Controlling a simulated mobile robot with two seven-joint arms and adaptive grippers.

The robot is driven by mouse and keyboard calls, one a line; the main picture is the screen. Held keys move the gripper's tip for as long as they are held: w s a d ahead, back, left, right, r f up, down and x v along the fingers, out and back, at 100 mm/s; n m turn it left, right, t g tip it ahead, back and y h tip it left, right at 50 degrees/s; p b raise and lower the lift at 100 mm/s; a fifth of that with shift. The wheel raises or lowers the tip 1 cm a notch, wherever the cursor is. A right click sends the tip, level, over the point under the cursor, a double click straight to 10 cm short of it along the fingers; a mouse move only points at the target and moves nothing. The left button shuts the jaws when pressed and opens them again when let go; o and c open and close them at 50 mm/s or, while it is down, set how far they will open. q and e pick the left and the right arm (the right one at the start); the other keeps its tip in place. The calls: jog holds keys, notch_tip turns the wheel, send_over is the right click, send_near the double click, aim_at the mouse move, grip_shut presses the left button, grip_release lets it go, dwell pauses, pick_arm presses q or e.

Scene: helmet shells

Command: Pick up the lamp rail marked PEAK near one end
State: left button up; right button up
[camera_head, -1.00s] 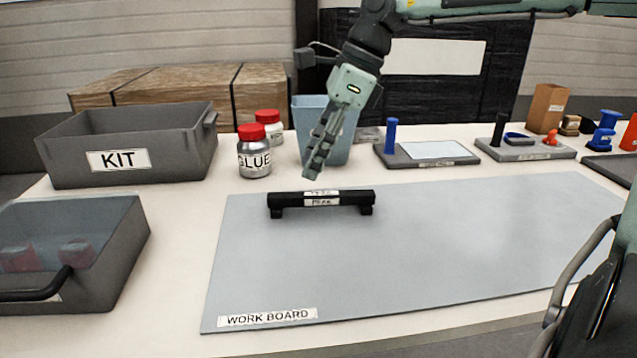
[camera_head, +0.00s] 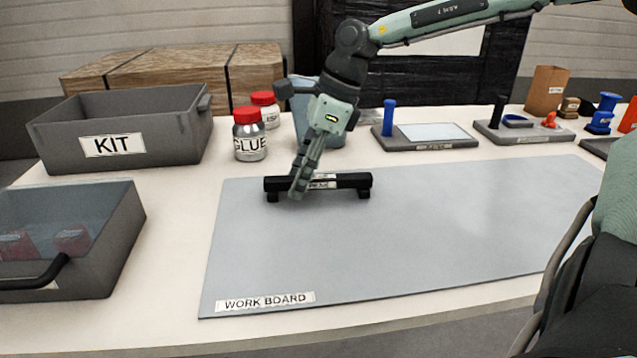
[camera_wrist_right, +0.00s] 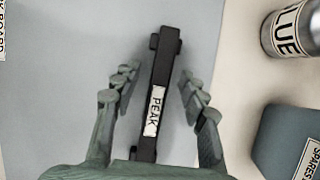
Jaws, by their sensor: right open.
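The black lamp rail (camera_head: 345,182) with a white PEAK label lies on the grey work board (camera_head: 420,240), near its back left. My right gripper (camera_head: 297,190) is at the rail's left half, with its fingers pointing down and partly covering the bar in the head view. In the right wrist view the rail (camera_wrist_right: 165,75) runs between the two open fingers of the right gripper (camera_wrist_right: 160,95). A gap shows on each side, and the PEAK label lies between the fingers.
The GLUE jar (camera_head: 249,138) and another red-lidded jar (camera_head: 266,108) stand behind the rail. A blue bin (camera_head: 305,125) is behind the gripper. The KIT crate (camera_head: 120,130) is at back left, a clear-topped bin (camera_head: 70,240) at front left. The board's right side is free.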

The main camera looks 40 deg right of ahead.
jog(key=shift+f+b, duration=0.25)
jog(key=shift+b, duration=0.25)
dwell(0.3)
jog(key=shift+c, duration=0.6)
grip_shut()
